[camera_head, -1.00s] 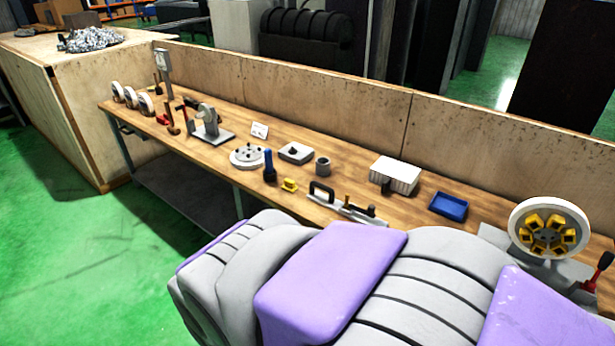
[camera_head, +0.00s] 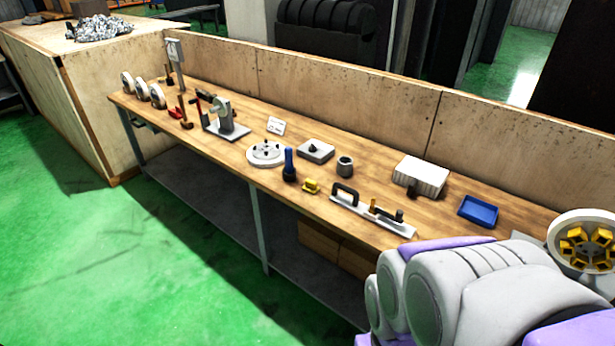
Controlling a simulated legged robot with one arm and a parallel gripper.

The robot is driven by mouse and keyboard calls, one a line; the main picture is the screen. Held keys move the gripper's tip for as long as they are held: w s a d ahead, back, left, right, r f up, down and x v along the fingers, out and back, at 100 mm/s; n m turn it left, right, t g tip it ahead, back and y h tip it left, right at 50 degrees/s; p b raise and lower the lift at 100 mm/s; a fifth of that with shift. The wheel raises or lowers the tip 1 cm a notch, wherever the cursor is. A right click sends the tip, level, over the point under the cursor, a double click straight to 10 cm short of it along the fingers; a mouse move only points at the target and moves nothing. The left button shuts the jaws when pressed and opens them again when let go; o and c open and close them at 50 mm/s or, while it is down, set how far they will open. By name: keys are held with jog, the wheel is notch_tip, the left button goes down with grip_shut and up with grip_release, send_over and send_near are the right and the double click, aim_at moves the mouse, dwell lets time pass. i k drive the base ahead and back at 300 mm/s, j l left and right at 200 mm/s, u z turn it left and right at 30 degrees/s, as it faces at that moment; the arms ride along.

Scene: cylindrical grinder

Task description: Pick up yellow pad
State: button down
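A small yellow pad (camera_head: 311,187) lies near the front edge of the wooden workbench (camera_head: 240,170). It is just right of an upright dark blue cylinder and left of a light plate with a black handle. Several yellow blocks (camera_head: 575,248) are also set in a round white wheel at the far right; the purple and grey cover of my own body hides part of that corner. My gripper is not in view, so its state and its place relative to the pad are hidden.
The dark blue cylinder (camera_head: 289,164) stands close to the pad. The handled plate (camera_head: 372,213) lies to its right, and a round white disc (camera_head: 265,153) lies behind left. A blue tray (camera_head: 478,211) sits further right. Green floor (camera_head: 170,265) is open in front.

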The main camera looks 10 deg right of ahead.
aim_at(310, 186)
jog(key=i+j, duration=0.3)
jog(key=i+j+z, duration=0.15)
jog(key=i+j, duration=0.45)
jog(key=j, duration=0.25)
jog(key=i+j+z, duration=0.15)
jog(key=i+j, duration=0.45)
jog(key=j, duration=0.25)
jog(key=i+j+z, duration=0.15)
jog(key=j, duration=0.25)
jog(key=i, duration=0.1)
